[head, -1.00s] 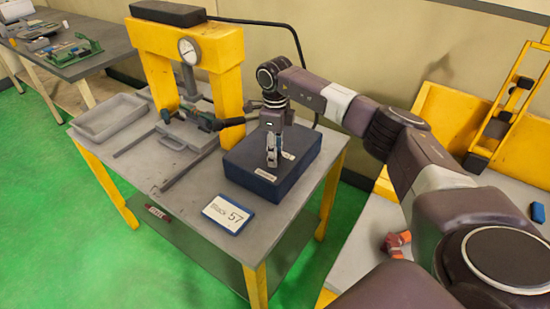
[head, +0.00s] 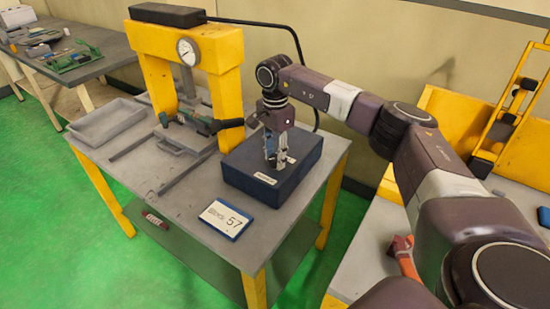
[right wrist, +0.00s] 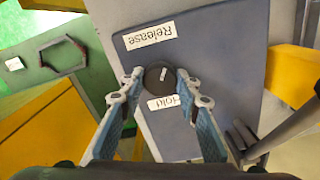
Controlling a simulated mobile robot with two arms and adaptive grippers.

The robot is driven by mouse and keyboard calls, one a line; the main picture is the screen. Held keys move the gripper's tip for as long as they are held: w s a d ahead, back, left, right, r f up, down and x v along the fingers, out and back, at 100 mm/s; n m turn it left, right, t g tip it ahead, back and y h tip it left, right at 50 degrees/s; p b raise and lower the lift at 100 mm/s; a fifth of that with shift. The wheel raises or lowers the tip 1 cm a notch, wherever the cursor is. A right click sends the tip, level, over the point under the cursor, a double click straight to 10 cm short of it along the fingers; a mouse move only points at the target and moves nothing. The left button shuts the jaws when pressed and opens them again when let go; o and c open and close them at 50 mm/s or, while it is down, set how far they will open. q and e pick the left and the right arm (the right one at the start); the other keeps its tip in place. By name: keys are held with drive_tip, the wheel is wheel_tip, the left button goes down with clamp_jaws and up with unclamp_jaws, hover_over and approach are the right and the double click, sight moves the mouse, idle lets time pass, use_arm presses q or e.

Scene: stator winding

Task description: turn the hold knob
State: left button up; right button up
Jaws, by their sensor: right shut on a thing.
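The hold knob (right wrist: 159,76) is a round dark dial with a light pointer mark, on top of a dark blue box (head: 240,170). The box also fills the middle of the right wrist view (right wrist: 215,60). There a "Release" label (right wrist: 150,36) lies above the knob and a "Hold" label (right wrist: 168,102) just below it, both upside down. My right gripper (right wrist: 157,80) has a fingertip on each side of the knob and is shut on it. In the head view the right gripper (head: 275,162) points down and hides the knob. My left gripper is not in view.
The box stands on a grey table (head: 180,215) beside a yellow press frame (head: 230,90) with a gauge (head: 188,50). A sign reading 57 (head: 225,217) lies in front of the box. A grey tray (head: 105,122) sits at the left.

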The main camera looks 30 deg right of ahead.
sight(275, 158)
drive_tip(key=n+b, duration=0.1)
drive_tip(key=n, duration=0.5)
drive_tip(key=shift+w+r+n, duration=0.1)
drive_tip(key=shift+r+n, duration=0.05)
drive_tip(key=shift+n, duration=0.15)
idle(0.4)
drive_tip(key=o, duration=1.2)
drive_tip(key=shift+c, duration=0.2)
wheel_tip(275, 158, up, 12)
